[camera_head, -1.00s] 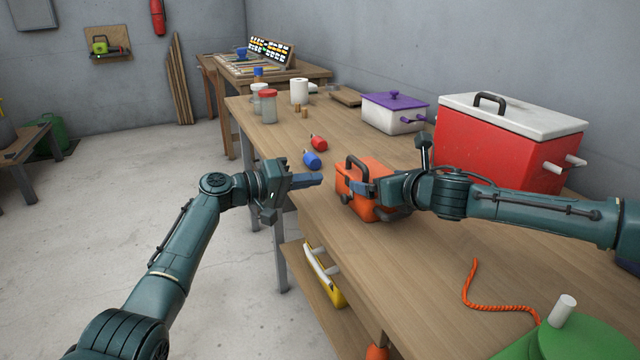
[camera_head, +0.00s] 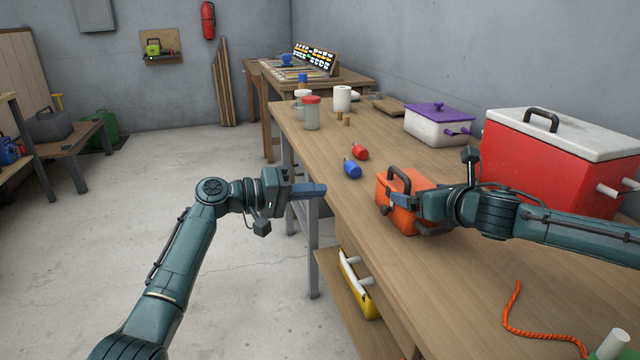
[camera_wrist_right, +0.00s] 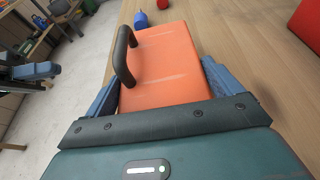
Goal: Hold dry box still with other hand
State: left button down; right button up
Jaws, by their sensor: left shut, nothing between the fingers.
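The dry box is an orange box (camera_head: 389,209) with a dark handle, upright near the left edge of the workbench (camera_head: 440,271). My right gripper (camera_head: 424,206) is at its right side. In the right wrist view the orange box (camera_wrist_right: 170,65) fills the space between the blue fingers, which lie against its two sides. My left gripper (camera_head: 312,191) is shut and empty, pointing right toward the box. It is apart from the box, with a clear gap, around the bench's left edge.
A blue bottle (camera_head: 352,168) and a red bottle (camera_head: 360,151) lie behind the box. A red cooler (camera_head: 540,160) and a white box with a purple lid (camera_head: 438,127) stand at the back. An orange rope (camera_head: 530,330) lies in front. A yellow case (camera_head: 358,285) is on the lower shelf.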

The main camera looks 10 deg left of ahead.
jog(key=shift+o, duration=0.9)
